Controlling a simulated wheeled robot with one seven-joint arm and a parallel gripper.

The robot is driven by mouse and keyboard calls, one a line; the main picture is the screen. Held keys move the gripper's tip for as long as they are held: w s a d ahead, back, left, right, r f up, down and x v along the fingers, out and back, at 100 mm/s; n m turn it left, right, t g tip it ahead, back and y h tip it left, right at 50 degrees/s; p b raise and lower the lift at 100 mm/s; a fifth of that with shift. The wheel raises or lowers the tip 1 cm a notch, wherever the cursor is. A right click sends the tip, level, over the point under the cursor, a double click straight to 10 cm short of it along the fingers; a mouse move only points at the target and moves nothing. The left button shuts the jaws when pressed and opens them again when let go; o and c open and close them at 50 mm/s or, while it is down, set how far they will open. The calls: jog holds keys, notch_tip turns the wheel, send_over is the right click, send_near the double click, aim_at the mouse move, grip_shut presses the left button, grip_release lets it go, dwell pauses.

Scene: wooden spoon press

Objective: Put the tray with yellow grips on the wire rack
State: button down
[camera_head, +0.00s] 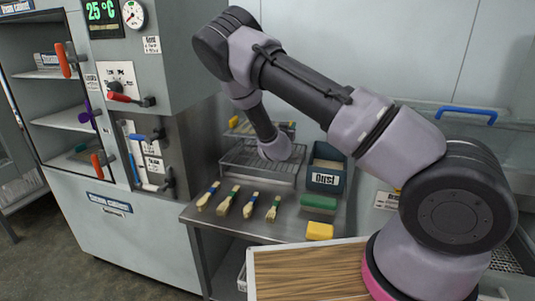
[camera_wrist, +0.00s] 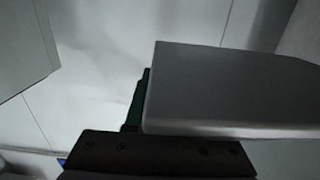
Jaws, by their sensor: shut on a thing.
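The tray with yellow grips (camera_head: 243,130) shows partly behind my arm in the head view, above the back of the wire rack. One yellow grip (camera_head: 233,121) is visible at its left end. The wire rack (camera_head: 242,164) stands on the steel counter. My wrist hides part of both, and I cannot tell whether the tray touches the rack. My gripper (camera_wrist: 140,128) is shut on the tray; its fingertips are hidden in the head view. In the wrist view, a smooth grey slab fills the right side, and its identity is unclear.
Several brushes (camera_head: 228,200) lie on the counter in front of the rack. A dark labelled bin (camera_head: 326,180) stands right of it, with a green block (camera_head: 318,202) and yellow block (camera_head: 319,231) nearby. A tall cabinet (camera_head: 165,60) rises at left. A wooden board (camera_head: 305,273) is in front.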

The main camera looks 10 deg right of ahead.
jog(key=f, duration=0.2)
jog(key=a+f, duration=0.1)
jog(key=f, duration=0.4)
jog(key=shift+w+a+f, duration=0.1)
jog(key=shift+w+a, duration=0.2)
jog(key=shift+w, duration=0.1)
jog(key=shift+f, duration=2.25)
jog(key=c, duration=0.8)
grip_release()
jog(key=shift+o, duration=0.2)
